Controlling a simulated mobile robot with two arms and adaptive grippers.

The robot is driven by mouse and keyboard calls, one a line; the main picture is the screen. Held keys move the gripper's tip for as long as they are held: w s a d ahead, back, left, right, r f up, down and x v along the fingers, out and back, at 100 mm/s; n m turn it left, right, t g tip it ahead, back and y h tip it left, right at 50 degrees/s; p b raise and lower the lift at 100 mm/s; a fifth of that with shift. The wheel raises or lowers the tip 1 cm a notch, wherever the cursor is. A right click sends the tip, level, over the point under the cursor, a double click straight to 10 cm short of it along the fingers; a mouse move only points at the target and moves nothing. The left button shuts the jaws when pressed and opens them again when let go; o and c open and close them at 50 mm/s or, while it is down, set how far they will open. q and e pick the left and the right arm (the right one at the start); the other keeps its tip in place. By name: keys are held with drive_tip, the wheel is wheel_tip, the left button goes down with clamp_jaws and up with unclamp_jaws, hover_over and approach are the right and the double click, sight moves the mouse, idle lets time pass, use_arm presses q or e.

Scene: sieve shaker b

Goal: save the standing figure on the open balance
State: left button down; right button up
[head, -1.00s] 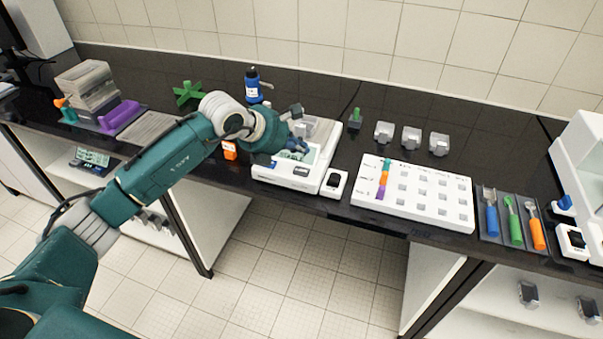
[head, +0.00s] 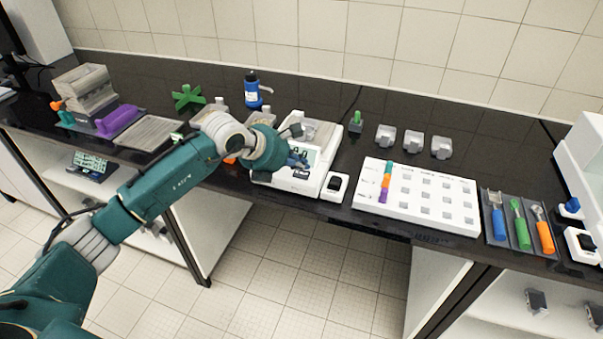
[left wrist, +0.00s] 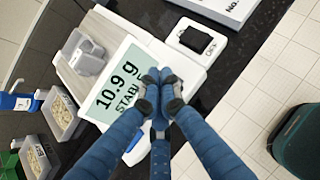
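The open balance (head: 325,157) is a white unit at the middle of the counter. In the left wrist view its display (left wrist: 112,88) reads 10.9 g, with "STABL" below and the rest hidden by my fingers. A grey metal piece (left wrist: 88,57) sits on its pan. My left gripper (head: 300,156) is over the front of the balance. In the left wrist view its blue fingertips (left wrist: 158,84) are together at the display's lower edge, with nothing seen between them. Whether they touch the balance, I cannot tell. A blue patch shows behind the fingers. My right gripper is not in view.
A small white box with a black switch (head: 335,184) stands right of the balance. A white labelled board (head: 420,222) lies farther right, beside a tool tray (head: 518,242). A blue bottle (head: 251,88) stands behind. Sample trays (left wrist: 62,108) stand beside the balance.

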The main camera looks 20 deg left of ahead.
sight(300, 175)
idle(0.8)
use_arm(q)
drive_tip(key=shift+f+b, duration=0.4)
drive_tip(key=shift+b, duration=0.1)
drive_tip(key=shift+f+b, duration=0.55)
idle(0.5)
drive_tip(key=shift+r, duration=0.1)
drive_tip(key=shift+r+p, duration=0.45)
drive_tip(key=shift+r, duration=0.4)
drive_tip(key=shift+r+p, duration=1.3)
drive_tip(key=shift+r, duration=1.2)
